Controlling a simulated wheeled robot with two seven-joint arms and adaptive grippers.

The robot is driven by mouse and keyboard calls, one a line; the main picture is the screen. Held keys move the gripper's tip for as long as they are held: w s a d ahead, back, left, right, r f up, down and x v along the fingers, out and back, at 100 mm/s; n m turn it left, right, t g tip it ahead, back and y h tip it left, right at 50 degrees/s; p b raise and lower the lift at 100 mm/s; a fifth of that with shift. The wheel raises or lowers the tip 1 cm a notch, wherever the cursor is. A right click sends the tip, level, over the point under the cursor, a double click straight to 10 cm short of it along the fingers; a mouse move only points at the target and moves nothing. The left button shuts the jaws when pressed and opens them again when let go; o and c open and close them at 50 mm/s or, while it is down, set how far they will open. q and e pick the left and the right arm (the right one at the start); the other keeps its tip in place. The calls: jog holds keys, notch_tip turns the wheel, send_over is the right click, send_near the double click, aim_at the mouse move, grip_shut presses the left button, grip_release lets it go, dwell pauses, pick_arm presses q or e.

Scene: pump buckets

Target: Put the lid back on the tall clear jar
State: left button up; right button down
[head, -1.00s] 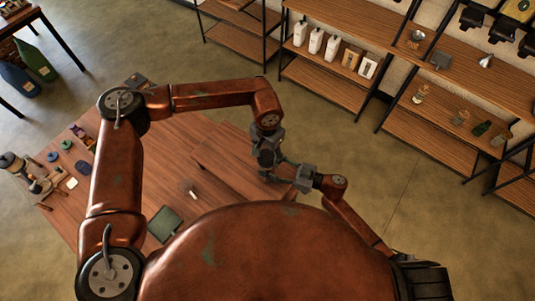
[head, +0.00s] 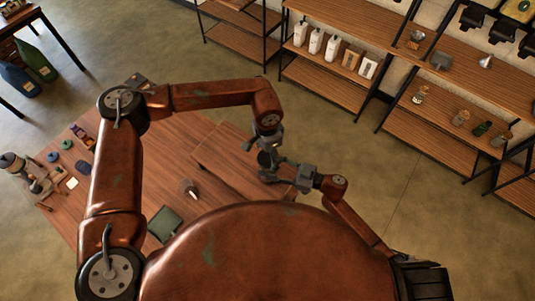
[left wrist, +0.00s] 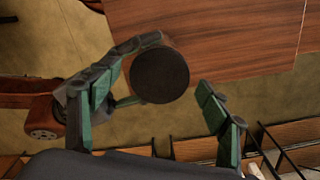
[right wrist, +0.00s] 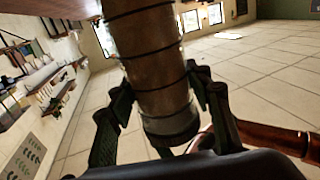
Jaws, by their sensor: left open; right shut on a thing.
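The tall clear jar (right wrist: 150,45) has brownish contents and dark bands around it. My right gripper (right wrist: 163,92) is shut on its side, and one end of it runs out of the top of the right wrist view. In the left wrist view a dark round lid (left wrist: 160,76) faces the camera, with a brown wall just behind its edge; it appears to sit on the jar's end, but whether it is fully seated I cannot tell. My left gripper (left wrist: 182,70) is open, with its fingers on either side of the lid. In the head view my left gripper (head: 262,148) is close to my right gripper (head: 292,182).
The wooden table (head: 210,205) lies below, with a raised wooden board (head: 225,160) and a dark green square (head: 164,223). Small items are at its left end. Wooden shelves (head: 325,80) with bottles and boxes stand at the back. Open floor lies to the right.

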pick_arm(q)
jog(key=shift+r, duration=2.25)
jog(key=shift+c, duration=0.5)
